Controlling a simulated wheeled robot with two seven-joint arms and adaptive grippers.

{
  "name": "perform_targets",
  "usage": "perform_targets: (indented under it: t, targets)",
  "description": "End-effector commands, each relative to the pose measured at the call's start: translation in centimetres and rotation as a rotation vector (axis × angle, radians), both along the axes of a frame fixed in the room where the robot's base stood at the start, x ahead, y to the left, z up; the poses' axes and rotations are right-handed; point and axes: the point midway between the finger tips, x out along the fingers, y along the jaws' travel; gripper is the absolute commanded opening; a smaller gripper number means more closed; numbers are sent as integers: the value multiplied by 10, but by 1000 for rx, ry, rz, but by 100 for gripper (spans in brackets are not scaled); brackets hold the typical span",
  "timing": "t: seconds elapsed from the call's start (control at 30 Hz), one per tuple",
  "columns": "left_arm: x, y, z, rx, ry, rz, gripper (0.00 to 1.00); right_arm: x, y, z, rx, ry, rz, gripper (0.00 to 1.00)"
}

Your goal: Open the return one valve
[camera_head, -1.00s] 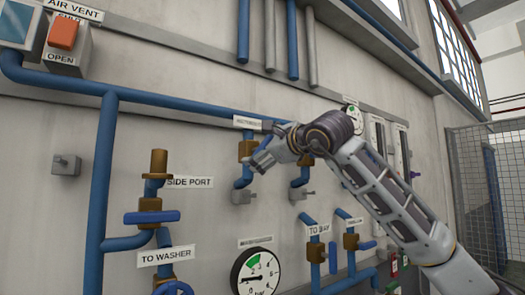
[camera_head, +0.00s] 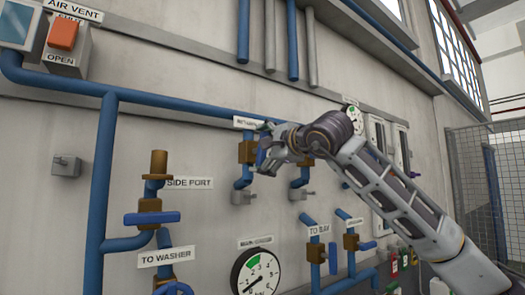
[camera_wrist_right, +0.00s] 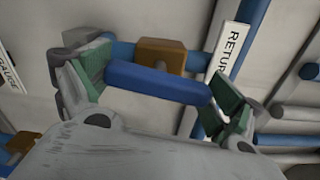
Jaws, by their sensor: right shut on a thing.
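The return valve has a brass body (camera_head: 246,153) on a blue pipe, below a label (camera_head: 247,123) that starts with "RETURN"; the rest is too small to read. Its blue lever handle (camera_head: 263,150) shows beside my right gripper (camera_head: 268,147). In the right wrist view, the blue handle (camera_wrist_right: 155,82) lies lengthwise between the green-padded fingers of my right gripper (camera_wrist_right: 163,88), which is shut on its two ends. The brass body (camera_wrist_right: 161,55) is just behind the handle. My left gripper is out of view.
A second brass valve (camera_head: 300,176) is partly behind my right arm. A pressure gauge (camera_head: 257,273) and small blue-handled valves (camera_head: 316,253) sit below. The side port valve (camera_head: 150,217) is to the left.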

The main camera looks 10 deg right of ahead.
Motion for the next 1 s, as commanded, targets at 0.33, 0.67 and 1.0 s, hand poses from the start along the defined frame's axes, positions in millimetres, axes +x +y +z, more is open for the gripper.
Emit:
perform_targets:
  t: [0.33,0.67,1.0]
  targets:
    - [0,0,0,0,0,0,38,1,0,-1,0,2,-1,100]
    - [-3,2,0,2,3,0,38,0,0,0,1,2,0,100]
    - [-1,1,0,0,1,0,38,-13,-6,0,1,0,0,100]
